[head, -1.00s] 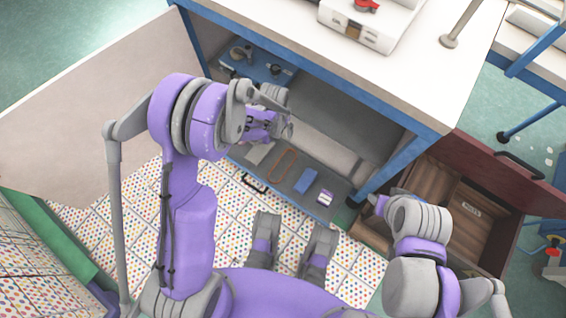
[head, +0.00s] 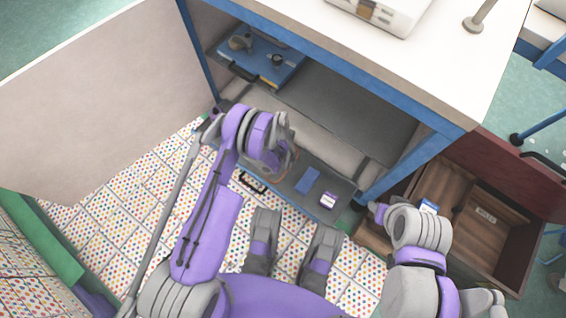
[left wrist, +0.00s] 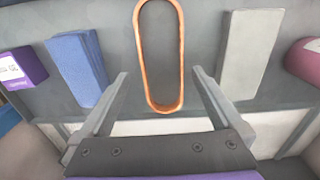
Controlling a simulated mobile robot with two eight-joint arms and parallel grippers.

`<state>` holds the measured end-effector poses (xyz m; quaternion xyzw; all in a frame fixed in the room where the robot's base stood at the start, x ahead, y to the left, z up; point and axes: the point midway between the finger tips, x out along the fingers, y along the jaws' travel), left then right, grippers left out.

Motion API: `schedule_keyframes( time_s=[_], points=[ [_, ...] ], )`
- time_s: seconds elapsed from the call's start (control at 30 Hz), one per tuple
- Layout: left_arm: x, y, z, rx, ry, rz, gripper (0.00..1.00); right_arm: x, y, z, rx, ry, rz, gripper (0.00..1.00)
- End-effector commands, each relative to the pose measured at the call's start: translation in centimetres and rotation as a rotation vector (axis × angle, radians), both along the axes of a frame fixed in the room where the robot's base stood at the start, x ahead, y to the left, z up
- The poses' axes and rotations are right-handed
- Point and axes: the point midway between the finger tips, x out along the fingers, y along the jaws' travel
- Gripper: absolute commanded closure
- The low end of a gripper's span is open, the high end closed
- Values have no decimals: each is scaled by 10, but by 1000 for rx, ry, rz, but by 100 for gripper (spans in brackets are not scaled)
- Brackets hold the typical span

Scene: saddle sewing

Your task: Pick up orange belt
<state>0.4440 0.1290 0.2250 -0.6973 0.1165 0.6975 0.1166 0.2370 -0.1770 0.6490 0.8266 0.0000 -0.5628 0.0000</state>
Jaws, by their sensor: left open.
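The orange belt (left wrist: 180,60) is a long narrow closed loop lying on the grey shelf in the left wrist view. My left gripper (left wrist: 160,73) is open and empty, with one finger on each side of the loop's near part and a gap to both. In the head view, only a sliver of the belt (head: 296,154) shows beside my left wrist, which hides the rest. My right arm's wrist shows over the open drawer at the right, but its fingers are hidden.
A blue block (left wrist: 78,66) and a purple box (left wrist: 20,68) lie left of the belt in the left wrist view. A pale grey block (left wrist: 247,55) and a pink-purple rounded object (left wrist: 305,60) lie right of it. The open wooden drawer (head: 485,235) is at the right.

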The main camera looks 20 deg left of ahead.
Motion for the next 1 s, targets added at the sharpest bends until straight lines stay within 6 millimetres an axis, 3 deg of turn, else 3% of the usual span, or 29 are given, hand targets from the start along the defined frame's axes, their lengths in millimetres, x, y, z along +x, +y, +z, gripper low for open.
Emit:
schedule_keyframes(
  time_s=[0.3,0.6,1.0],
  points=[
    [1,3,-44,0,-1,0,0,2,0,-13,0,-1,0,53],
    [0,3,-49,0,0,0,0,3,0,-13,0,-1,0,53],
    [0,3,-48,0,0,0,72,3,0,-13,0,-1,0,53]
  ],
)
